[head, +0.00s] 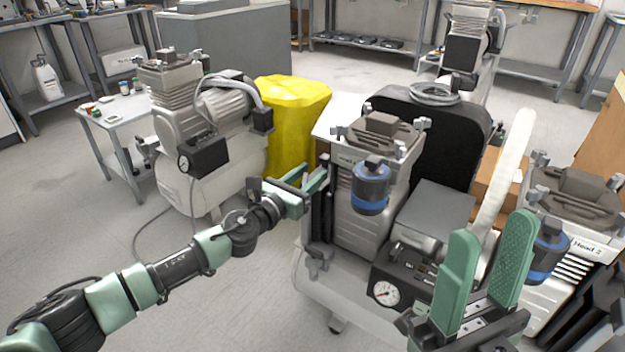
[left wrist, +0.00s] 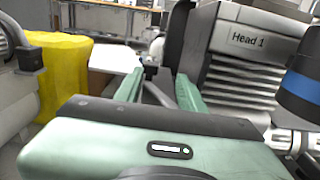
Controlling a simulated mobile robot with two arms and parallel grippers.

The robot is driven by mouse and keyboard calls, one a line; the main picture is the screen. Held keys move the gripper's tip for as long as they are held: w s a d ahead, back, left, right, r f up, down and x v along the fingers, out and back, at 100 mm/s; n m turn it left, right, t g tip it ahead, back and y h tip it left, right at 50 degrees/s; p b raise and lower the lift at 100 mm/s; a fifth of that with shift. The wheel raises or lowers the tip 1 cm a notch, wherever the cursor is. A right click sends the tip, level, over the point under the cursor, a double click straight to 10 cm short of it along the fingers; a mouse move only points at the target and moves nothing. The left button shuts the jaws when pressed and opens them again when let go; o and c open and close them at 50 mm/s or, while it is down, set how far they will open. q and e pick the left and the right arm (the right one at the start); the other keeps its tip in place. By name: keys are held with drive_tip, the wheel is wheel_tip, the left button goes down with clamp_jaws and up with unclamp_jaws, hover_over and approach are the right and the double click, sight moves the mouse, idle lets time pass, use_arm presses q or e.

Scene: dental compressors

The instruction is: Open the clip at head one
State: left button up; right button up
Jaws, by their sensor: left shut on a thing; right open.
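Head one (head: 368,215) is the ribbed grey compressor head in the middle, its label "Head 1" (left wrist: 248,40) readable in the left wrist view. Small grey clips (head: 421,124) show at its top corners. My left gripper (head: 318,180) is at the left side of head one. In the left wrist view its green fingers (left wrist: 158,82) are around a thin dark part (left wrist: 155,92); I cannot tell whether this is a clip. The left fingers partly hide the contact. My right gripper (head: 494,225) is open and empty at the front right, its fingers upright and apart.
A blue-banded filter (head: 370,188) hangs in front of head one. A pressure gauge (head: 386,292) sits below. Head two (head: 570,215) stands at the right, close to my right gripper. A pale hose (head: 503,165) rises between. A yellow bin (head: 290,115) and another compressor (head: 205,140) stand left.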

use_arm(q)
drive_tip(key=shift+w+d+f, duration=0.15)
drive_tip(key=shift+w+d, duration=0.1)
drive_tip(key=shift+w, duration=0.3)
clamp_jaws()
